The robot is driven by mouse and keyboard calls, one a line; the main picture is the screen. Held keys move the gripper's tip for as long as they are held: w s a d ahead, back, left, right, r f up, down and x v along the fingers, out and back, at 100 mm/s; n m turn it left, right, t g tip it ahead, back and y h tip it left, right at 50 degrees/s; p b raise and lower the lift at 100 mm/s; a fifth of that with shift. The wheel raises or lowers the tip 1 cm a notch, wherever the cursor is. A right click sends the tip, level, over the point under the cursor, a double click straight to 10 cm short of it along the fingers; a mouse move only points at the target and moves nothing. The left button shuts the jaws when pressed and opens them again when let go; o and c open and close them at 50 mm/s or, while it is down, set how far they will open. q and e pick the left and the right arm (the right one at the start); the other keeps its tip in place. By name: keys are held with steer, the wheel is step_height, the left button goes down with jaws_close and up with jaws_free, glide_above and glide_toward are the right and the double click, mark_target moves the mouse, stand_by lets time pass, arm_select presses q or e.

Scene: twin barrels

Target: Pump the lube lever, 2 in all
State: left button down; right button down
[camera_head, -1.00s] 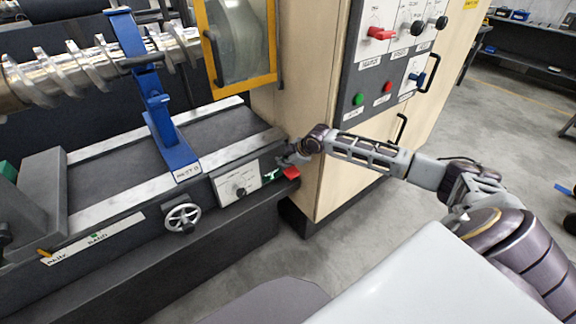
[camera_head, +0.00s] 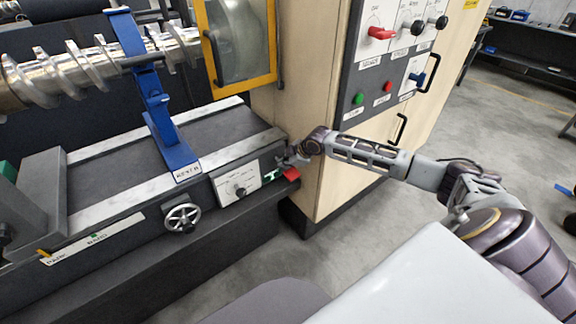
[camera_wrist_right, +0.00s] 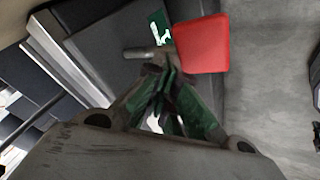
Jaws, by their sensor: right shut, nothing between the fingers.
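A red block (camera_head: 291,174), which looks like the lube lever's handle, sits at the right end of the machine bed beside a green-and-white label (camera_head: 270,176). In the right wrist view the red block (camera_wrist_right: 202,45) is just beyond my fingertips, with a short grey metal pin (camera_wrist_right: 143,53) to its left. My right gripper (camera_head: 287,160) is shut and empty, close above and behind the block. Its green-padded fingers (camera_wrist_right: 168,75) show in the wrist view; whether they touch the block I cannot tell. My left gripper is not in view.
A dial panel (camera_head: 238,186) and a handwheel (camera_head: 182,217) are left of the red block on the bed front. The beige cabinet (camera_head: 345,185) with switches and a black handle (camera_head: 400,129) stands close behind my right forearm. Grey floor is clear in front.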

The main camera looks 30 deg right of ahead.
steer(key=shift+f, duration=0.2)
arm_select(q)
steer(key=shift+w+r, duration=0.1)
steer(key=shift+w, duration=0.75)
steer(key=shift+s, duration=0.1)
arm_select(e)
steer(key=shift+f, duration=0.1)
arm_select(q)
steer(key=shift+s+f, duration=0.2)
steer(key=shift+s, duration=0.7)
